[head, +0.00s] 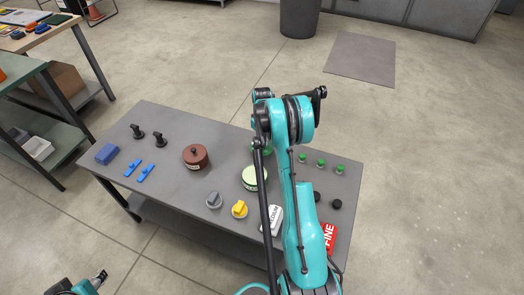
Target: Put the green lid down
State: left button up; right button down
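On the table (185,122) stand a brown lidded pot (196,157), grey (214,200) and yellow (239,209) knobs, black pieces (158,139), a blue block (107,154), blue strips (146,172), several green-topped pieces (320,163), a white box (272,221) and red box (329,236).

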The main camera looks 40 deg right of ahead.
jog(key=shift+f+b, duration=0.85)
jog(key=shift+f, duration=1.05)
jog(key=shift+f, duration=0.2)
jog(key=c, duration=1.4)
grip_release()
jog(key=shift+r, duration=0.1)
